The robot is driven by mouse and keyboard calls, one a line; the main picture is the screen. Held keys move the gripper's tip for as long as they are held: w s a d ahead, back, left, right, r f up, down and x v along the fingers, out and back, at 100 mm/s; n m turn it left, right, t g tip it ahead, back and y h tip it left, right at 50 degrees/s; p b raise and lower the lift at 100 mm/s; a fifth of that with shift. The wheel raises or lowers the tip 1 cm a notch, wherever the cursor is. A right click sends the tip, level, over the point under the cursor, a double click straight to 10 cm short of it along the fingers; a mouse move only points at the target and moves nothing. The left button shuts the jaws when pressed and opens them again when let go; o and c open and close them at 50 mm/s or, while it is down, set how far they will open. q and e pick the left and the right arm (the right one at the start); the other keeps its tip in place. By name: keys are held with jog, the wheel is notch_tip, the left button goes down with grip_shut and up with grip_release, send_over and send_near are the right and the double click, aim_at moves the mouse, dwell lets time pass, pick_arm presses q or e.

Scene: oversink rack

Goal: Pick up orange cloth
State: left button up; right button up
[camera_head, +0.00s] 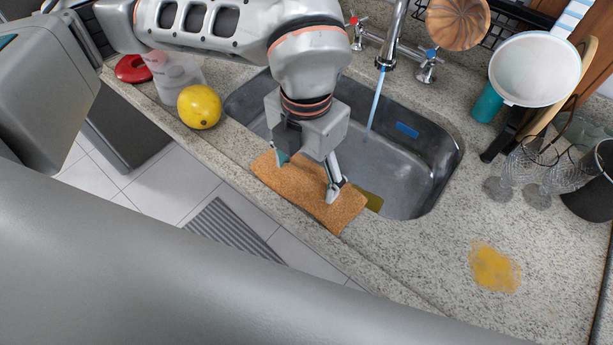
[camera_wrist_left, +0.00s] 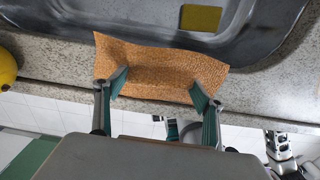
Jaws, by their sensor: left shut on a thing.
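The orange cloth (camera_head: 312,197) lies over the front rim of the sink and the counter edge, its surface bent and wavy. My left gripper (camera_head: 308,175) comes down on it from above and is shut on it, one finger toward each side. In the left wrist view the cloth (camera_wrist_left: 160,68) spreads beyond the fingers of the left gripper (camera_wrist_left: 158,88), with a raised fold between them. A grey jointed metal part at the lower right of the left wrist view may be my right gripper; its jaws cannot be made out.
The steel sink (camera_head: 425,180) lies behind, with water running from the tap (camera_head: 387,55) and a yellow-green sponge (camera_head: 373,201) inside. A yellow fruit (camera_head: 199,107) stands left. Glasses (camera_head: 538,185) and a white colander (camera_head: 535,69) stand right. A yellow stain (camera_head: 494,267) marks the right counter.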

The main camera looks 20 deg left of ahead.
aim_at(307, 174)
pick_arm(q)
jog(key=shift+r, duration=0.6)
notch_tip(307, 174, up, 19)
jog(key=shift+f, duration=0.1)
